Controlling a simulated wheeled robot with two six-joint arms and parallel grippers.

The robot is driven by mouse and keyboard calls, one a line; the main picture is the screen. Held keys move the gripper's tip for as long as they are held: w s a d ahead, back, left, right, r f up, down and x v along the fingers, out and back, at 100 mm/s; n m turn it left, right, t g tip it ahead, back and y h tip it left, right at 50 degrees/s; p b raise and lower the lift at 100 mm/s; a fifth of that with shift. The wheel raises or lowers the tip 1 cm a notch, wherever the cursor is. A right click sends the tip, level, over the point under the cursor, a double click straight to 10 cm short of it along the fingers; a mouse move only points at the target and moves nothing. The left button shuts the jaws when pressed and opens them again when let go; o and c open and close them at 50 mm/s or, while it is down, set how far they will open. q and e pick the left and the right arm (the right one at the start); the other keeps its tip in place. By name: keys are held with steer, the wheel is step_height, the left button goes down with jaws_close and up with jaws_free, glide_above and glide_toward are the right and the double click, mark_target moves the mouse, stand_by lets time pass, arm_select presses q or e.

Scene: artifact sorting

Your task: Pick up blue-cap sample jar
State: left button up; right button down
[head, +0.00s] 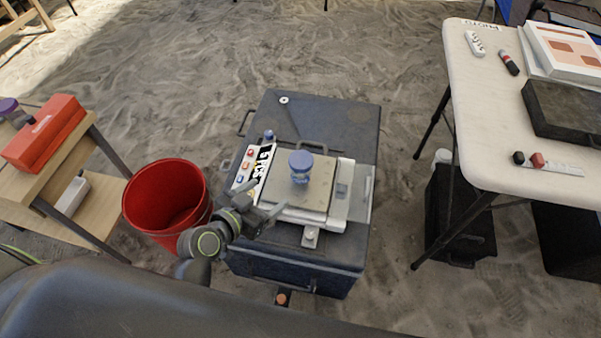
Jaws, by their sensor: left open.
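The sample jar (300,175) has a blue cap and a bluish body. It stands upright on the plate of a white scale-like device (339,207), on top of a dark case (359,117). My left gripper (262,208) is open and empty over the front left of the device, to the left and near side of the jar. It appears apart from the jar. My right gripper is not in view.
A red bucket (166,201) stands left of the case. A wooden shelf with a red box (44,133) is at the left. A white table (470,110) with books and small items stands at the right. Sandy floor behind the case is clear.

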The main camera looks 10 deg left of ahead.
mark_target(296, 172)
arm_select(q)
steer(key=x, duration=1.1)
steer(key=shift+b, duration=0.4)
steer(key=shift+w+d+f, duration=0.2)
steer(key=shift+w+f, duration=0.05)
steer(key=shift+w, duration=0.35)
steer(key=x, duration=0.3)
steer(key=shift+w+f+b, duration=0.1)
steer(key=shift+w+b, duration=0.15)
steer(key=shift+b, duration=0.05)
steer(key=shift+w+d+f, duration=0.1)
steer(key=shift+w, duration=0.2)
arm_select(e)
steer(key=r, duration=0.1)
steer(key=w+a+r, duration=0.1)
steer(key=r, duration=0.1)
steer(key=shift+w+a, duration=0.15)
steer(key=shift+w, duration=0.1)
arm_select(q)
steer(key=c, duration=1.1)
steer(key=shift+c, duration=0.3)
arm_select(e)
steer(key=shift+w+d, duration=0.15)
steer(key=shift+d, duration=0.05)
